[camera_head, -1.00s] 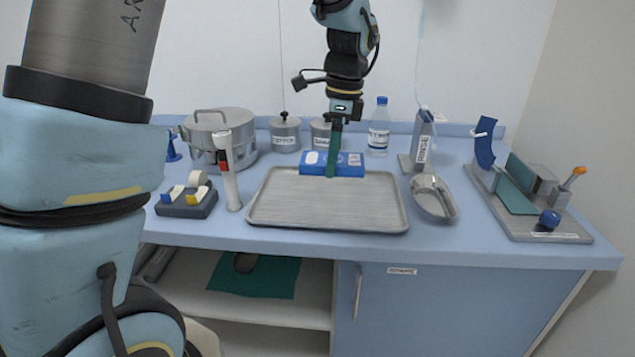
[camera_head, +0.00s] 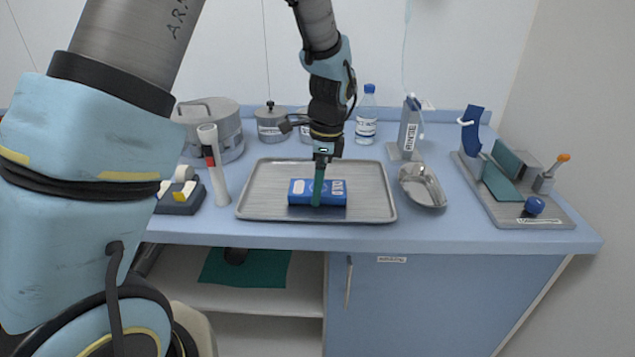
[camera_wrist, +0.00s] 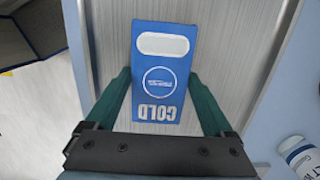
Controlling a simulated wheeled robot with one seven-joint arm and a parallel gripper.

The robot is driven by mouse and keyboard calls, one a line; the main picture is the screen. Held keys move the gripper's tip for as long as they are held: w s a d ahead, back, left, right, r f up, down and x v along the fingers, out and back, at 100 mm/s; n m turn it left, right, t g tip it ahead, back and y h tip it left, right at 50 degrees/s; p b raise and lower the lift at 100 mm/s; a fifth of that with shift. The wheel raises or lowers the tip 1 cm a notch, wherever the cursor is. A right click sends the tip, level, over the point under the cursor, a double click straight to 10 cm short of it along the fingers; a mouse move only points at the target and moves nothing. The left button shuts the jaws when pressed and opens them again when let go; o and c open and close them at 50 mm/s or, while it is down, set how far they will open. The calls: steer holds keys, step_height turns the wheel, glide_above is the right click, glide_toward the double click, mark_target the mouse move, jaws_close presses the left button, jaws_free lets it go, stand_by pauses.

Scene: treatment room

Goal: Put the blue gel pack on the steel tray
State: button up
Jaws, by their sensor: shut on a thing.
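The blue gel pack (camera_head: 332,193) is a flat blue block with white marks, over the middle of the steel tray (camera_head: 268,172). My gripper (camera_head: 318,196) points down and is shut on the pack, one finger across its near face. In the wrist view the pack (camera_wrist: 160,98) shows the word COLD between my two green fingers, with the brushed tray (camera_wrist: 115,30) beneath. I cannot tell whether the pack touches the tray or hangs just above it.
A white tube (camera_head: 213,165) stands left of the tray, and a steel scoop-like dish (camera_head: 422,186) lies right of it. Behind are a steel pot (camera_head: 215,130), canisters and a bottle (camera_head: 367,115). A grey stand (camera_head: 515,190) fills the counter's right.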

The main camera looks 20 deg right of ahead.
mark_target(324, 188)
steer(key=o, duration=1.2)
steer(key=shift+f, duration=0.15)
steer(key=shift+o, duration=0.2)
step_height(324, 188, up, 12)
steer(key=d+b, duration=0.1)
steer(key=shift+s+d+b, duration=0.15)
steer(key=shift+s+b, duration=0.15)
steer(key=shift+b, duration=0.1)
